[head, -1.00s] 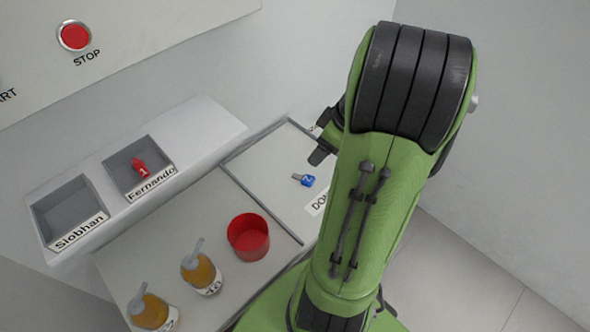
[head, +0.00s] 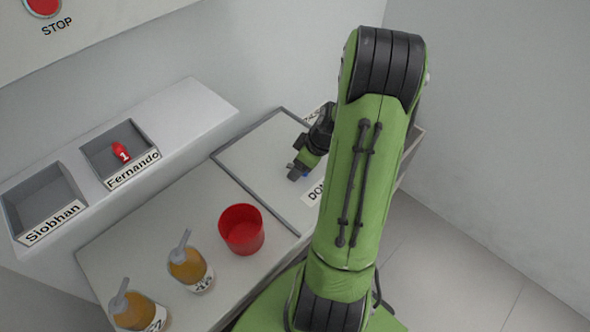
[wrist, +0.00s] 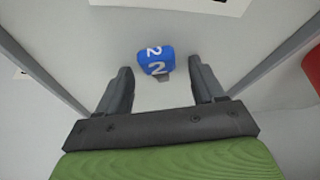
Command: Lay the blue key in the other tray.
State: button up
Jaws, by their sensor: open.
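The blue key (wrist: 155,61), marked 2, lies on the pale tray labelled DON (head: 240,157). In the wrist view it sits just ahead of and between the fingers of my gripper (wrist: 161,88), which are open and not touching it. In the head view my gripper (head: 297,171) hangs over the tray and hides most of the key. The Fernando tray (head: 96,159) holds a red key (head: 121,152) marked 1. The Siobhan tray (head: 42,203) is empty.
A red cup (head: 241,230) stands on the counter beside the DON tray. Two orange bottles with grey nozzles, one of them here (head: 188,268), stand nearer the front. The white shelf (head: 205,108) with the two named trays is raised at the left.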

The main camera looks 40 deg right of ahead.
jog(key=c, duration=1.2)
notch_tip(320, 180, up, 10)
jog(key=p, duration=0.3)
